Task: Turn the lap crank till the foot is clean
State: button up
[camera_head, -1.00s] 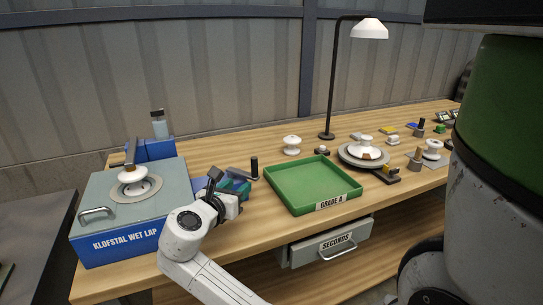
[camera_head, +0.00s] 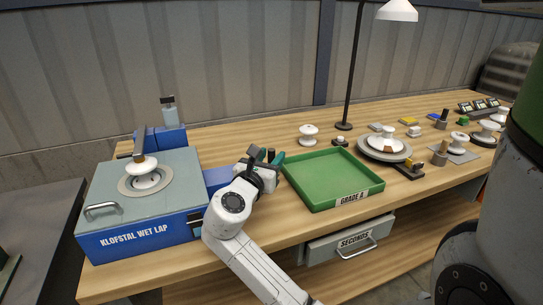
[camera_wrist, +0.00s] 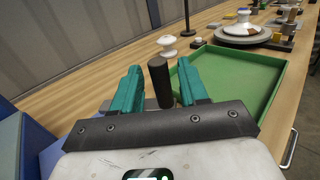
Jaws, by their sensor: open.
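The blue and grey wet lap (camera_head: 180,228) stands at the left end of the bench. A white insulator (camera_head: 144,178) sits on its round lap plate (camera_head: 127,187), under a dark holding arm; its foot faces down and is hidden. The crank's upright black handle (camera_wrist: 160,82) stands between the teal fingers of my gripper (camera_wrist: 159,68) in the wrist view. The fingers are open, with a gap visible on each side of the handle. In the head view my gripper (camera_head: 270,157) is right of the lap and largely covers the crank.
A green Grade A tray (camera_head: 335,176) lies just right of my gripper, above the Seconds drawer (camera_head: 345,242). A white insulator (camera_head: 308,134) stands behind it. A lamp (camera_head: 397,11) and a turntable (camera_head: 384,150) with stacked white pieces are farther right.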

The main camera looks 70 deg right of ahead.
jog(key=shift+d, duration=0.5)
grip_shut()
dwell(0.3)
